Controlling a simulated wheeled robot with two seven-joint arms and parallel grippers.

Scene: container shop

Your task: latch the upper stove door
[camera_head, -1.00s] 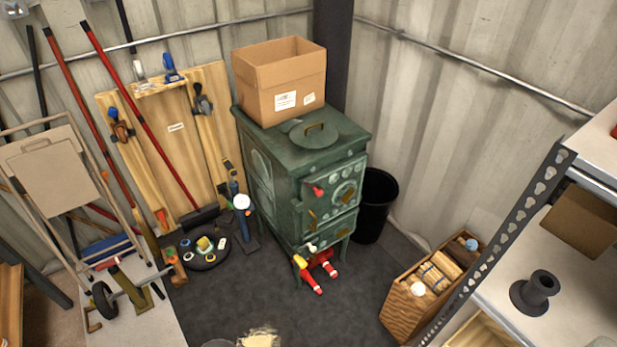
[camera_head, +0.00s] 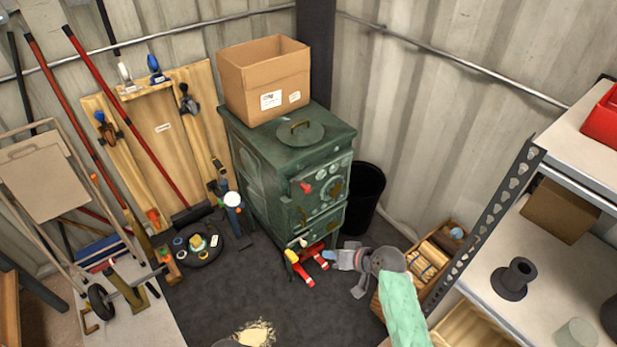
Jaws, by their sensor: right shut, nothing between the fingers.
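The green stove (camera_head: 270,175) stands in the corner, its front turned toward the lower right. My left gripper is not in view.
A cardboard box (camera_head: 264,80) sits on the stove top. A black bin (camera_head: 364,195) stands right of the stove. A wooden crate (camera_head: 440,258) and a metal shelf (camera_head: 500,215) stand at the right. Red tools (camera_head: 306,265) lie at the stove's foot. Dark floor in front is mostly clear.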

